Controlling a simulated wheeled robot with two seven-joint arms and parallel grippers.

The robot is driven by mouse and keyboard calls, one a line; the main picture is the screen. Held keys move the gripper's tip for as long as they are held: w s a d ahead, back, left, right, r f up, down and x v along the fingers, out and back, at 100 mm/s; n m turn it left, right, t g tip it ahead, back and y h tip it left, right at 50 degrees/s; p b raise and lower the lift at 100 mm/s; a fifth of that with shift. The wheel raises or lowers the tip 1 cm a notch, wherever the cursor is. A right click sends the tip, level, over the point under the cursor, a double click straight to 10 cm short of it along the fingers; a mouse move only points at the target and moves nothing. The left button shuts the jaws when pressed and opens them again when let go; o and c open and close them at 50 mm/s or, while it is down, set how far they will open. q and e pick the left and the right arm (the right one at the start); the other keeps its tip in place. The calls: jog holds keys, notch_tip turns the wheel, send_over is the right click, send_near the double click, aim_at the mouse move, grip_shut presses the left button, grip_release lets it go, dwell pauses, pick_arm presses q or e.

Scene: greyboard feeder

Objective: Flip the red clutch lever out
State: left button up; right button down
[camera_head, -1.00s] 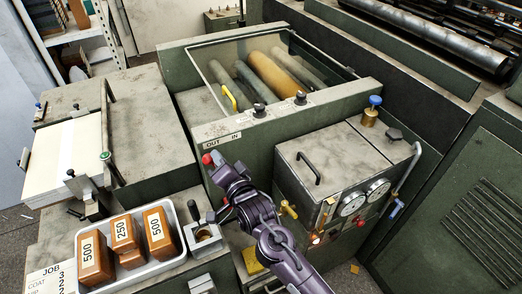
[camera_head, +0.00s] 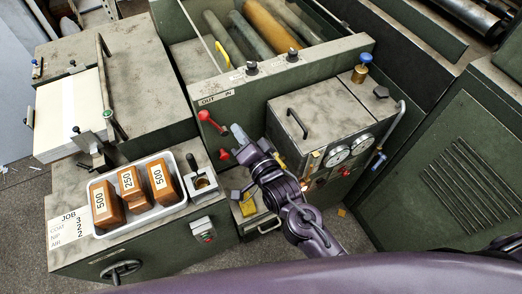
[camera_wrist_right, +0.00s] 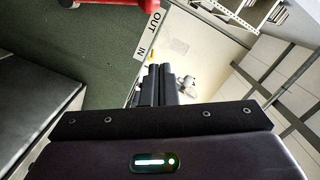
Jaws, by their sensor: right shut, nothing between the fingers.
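The red clutch lever (camera_head: 213,122) is on the green front panel of the roller machine, below the OUT/IN label (camera_head: 216,97). Its round knob is at the upper left, under the OUT end of the label. In the right wrist view the red lever (camera_wrist_right: 107,3) crosses the top edge, partly cut off, with its knob beside the word OUT. My right gripper (camera_head: 237,131) is just right of the lever, apart from it. Its dark fingers (camera_wrist_right: 158,85) are together and empty. My left gripper is not in view.
A second red knob (camera_head: 224,154) sits lower on the panel, close to my right gripper. A grey box with gauges (camera_head: 337,156) stands to the right. A white tray (camera_head: 108,233) with several brown weights is at the left.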

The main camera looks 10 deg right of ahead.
jog(key=p+v, duration=0.3)
jog(key=v, duration=0.6)
jog(key=shift+s+d, duration=0.3)
jog(key=shift+d, duration=0.1)
jog(key=shift+d, duration=0.1)
